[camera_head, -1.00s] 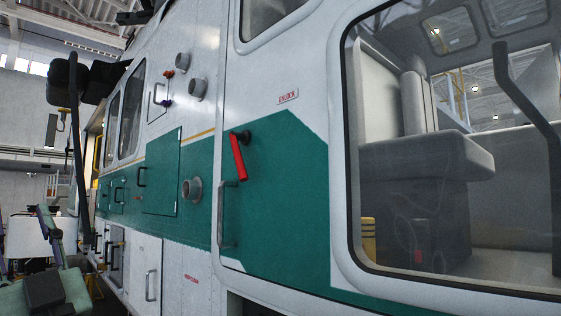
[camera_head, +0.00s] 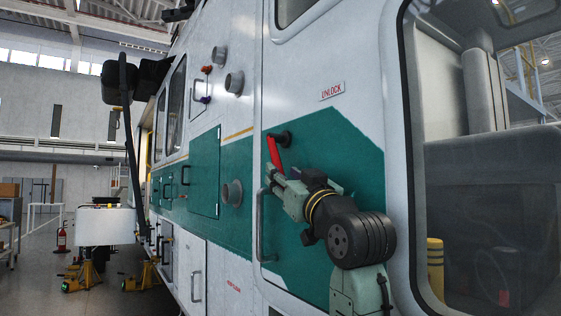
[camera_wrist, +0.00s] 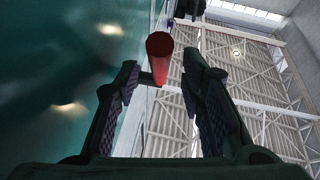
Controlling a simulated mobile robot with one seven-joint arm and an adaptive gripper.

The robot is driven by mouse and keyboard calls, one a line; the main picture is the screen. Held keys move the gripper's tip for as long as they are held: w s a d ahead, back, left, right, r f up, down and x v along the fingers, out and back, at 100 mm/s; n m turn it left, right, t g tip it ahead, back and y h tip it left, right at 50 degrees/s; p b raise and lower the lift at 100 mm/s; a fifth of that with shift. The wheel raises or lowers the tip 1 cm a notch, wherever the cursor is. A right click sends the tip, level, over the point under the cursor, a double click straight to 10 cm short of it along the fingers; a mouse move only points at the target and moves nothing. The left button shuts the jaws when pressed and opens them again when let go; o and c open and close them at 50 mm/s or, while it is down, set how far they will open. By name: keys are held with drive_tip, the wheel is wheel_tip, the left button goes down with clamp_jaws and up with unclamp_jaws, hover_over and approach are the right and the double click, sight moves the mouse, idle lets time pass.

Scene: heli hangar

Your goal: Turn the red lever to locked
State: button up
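The red lever (camera_head: 273,150) is on the green and white door panel in the head view. It hangs down from its dark pivot, tilted slightly left, and its lower end is hidden by my gripper. My gripper (camera_head: 273,172) is at the lever's lower part. In the wrist view the red lever (camera_wrist: 158,72) lies between the two fingers of my gripper (camera_wrist: 162,66). The fingers are open, with a visible gap on the right side; contact on the left is unclear. A label reading UNLOCK (camera_head: 332,91) is above and right of the lever.
A vertical door handle (camera_head: 261,226) is just below left of my gripper. A round grey port (camera_head: 232,193) sticks out to the left. A large window (camera_head: 410,160) is on the right. Yellow jacks (camera_head: 84,276) and a fire extinguisher (camera_head: 61,237) stand on the floor at far left.

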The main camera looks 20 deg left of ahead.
sight(282, 172)
drive_tip(key=shift+p+x, duration=0.6)
drive_tip(key=shift+x, duration=1.25)
drive_tip(key=shift+c, duration=0.5)
clamp_jaws()
